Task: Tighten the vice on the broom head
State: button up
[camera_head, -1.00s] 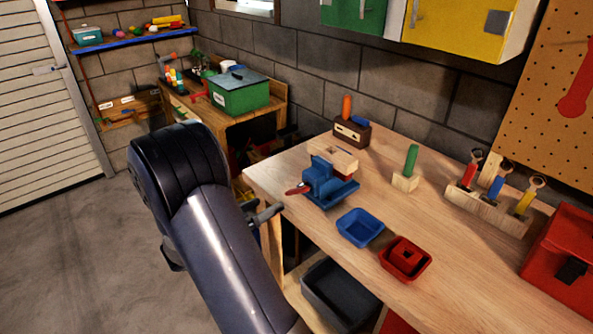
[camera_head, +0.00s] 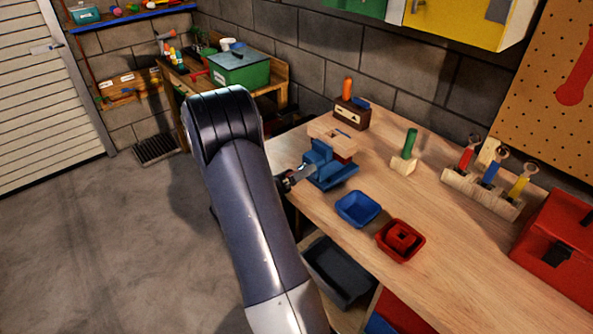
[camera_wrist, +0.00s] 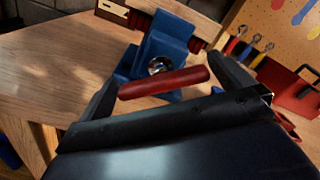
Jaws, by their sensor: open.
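The blue vice (camera_head: 330,172) stands at the left edge of the wooden workbench, and it also shows in the wrist view (camera_wrist: 166,42). Its red handle bar (camera_wrist: 163,83) lies nearly level in front of a round metal screw end. The broom head (camera_head: 334,134), a pale wooden block with reddish-brown bristles, sits at the vice's top; part of it shows in the wrist view (camera_wrist: 185,12). I cannot tell how tightly the jaws press it. My gripper (camera_wrist: 164,72) is open, with one dark finger on each side of the handle bar; contact is unclear.
A blue tray (camera_head: 342,214) and a red tray (camera_head: 384,250) sit right of the vice. A green-handled tool (camera_head: 410,143) stands in a block behind. A grey bin (camera_head: 322,288) is below the bench edge. The bench middle is clear.

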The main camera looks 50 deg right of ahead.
jog(key=shift+d, duration=0.4)
jog(key=shift+c, duration=0.2)
jog(key=c, duration=0.7)
jog(key=shift+o, duration=0.2)
jog(key=shift+f+m+b, duration=0.15)
jog(key=shift+m+b, duration=0.45)
jog(key=shift+b, duration=0.1)
jog(key=shift+s+m+b, duration=0.1)
jog(key=shift+m+b, duration=0.25)
jog(key=shift+m, duration=0.15)
jog(key=o, duration=0.7)
jog(key=shift+a, duration=0.1)
